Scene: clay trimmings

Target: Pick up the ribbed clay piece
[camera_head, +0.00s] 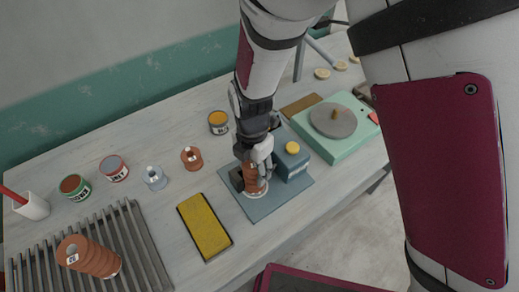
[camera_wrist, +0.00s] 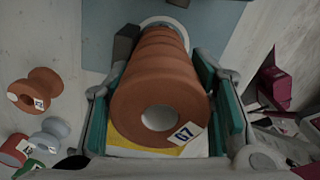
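A ribbed, terracotta-coloured clay piece (camera_head: 255,178) is between the fingers of my gripper (camera_head: 254,176), above or on the blue-grey plate (camera_head: 259,210). In the wrist view the ribbed piece (camera_wrist: 160,95) fills the space between the teal pads of my gripper (camera_wrist: 164,85). Its near end has a pale round centre and a white printed tag. The pads appear to press on both its sides. Whether its far end touches the plate cannot be told. Another ribbed terracotta piece (camera_head: 92,257) with a tag lies on the slatted rack (camera_head: 127,233) at the lower left.
A blue-grey block with a yellow button (camera_head: 292,148) stands close right of my gripper. A yellow sponge-like slab (camera_head: 205,226) lies to the left. A terracotta spool (camera_head: 191,158), several jars and a mint turntable (camera_head: 335,121) stand around. Bare tabletop lies between them.

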